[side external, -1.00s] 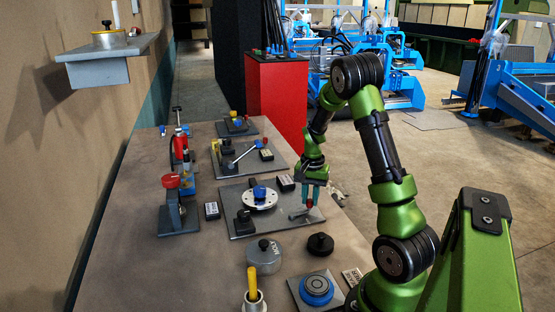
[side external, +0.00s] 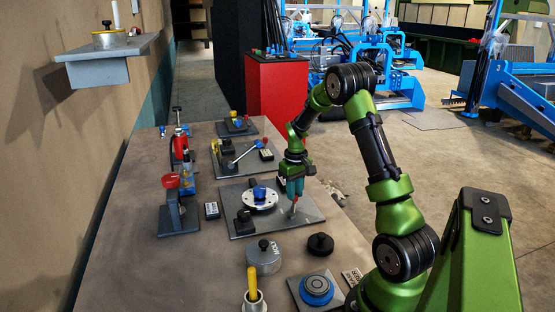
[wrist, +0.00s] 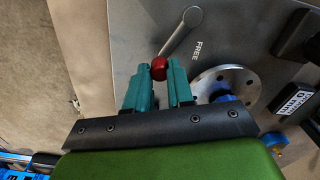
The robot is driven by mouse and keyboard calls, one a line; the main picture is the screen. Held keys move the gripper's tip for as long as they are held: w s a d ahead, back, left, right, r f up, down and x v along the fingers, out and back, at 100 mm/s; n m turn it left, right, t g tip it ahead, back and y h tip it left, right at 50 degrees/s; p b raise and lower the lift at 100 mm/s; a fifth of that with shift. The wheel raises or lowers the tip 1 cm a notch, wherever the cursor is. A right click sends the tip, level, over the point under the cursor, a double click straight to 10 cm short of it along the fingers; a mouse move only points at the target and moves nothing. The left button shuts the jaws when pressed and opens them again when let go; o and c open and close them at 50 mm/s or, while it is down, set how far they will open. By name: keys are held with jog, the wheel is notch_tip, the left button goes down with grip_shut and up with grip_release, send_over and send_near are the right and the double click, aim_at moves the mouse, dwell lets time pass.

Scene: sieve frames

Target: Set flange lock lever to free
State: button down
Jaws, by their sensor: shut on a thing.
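The flange lock lever is a grey arm (wrist: 180,38) with a red ball knob (wrist: 160,68). It stands on a grey plate (side external: 238,226) beside a round silver flange (side external: 259,207) with a blue centre; the flange also shows in the wrist view (wrist: 236,78). My gripper (side external: 295,196) is shut on the knob, its teal fingertips on either side of it in the wrist view (wrist: 160,72). The word FREE (wrist: 199,50) is printed on the plate, just right of the lever in the wrist view. In the side view the fingers partly hide the knob.
Behind is another plate with a red-knobbed lever (side external: 243,155). A black block (side external: 245,222) stands on the flange plate. Nearer are a grey lidded pot (side external: 264,260), a black knob (side external: 320,244) and a blue round part (side external: 316,290). A red-topped press (side external: 178,205) stands left.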

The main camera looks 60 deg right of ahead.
jog(key=shift+w+a+n, duration=0.3)
jog(key=shift+w+n, duration=0.25)
jog(key=shift+n, duration=0.6)
jog(key=shift+w+a+n, duration=0.3)
jog(key=shift+w+n, duration=0.25)
jog(key=shift+n, duration=0.6)
jog(key=c, duration=1)
grip_release()
notch_tip(320, 180, up, 17)
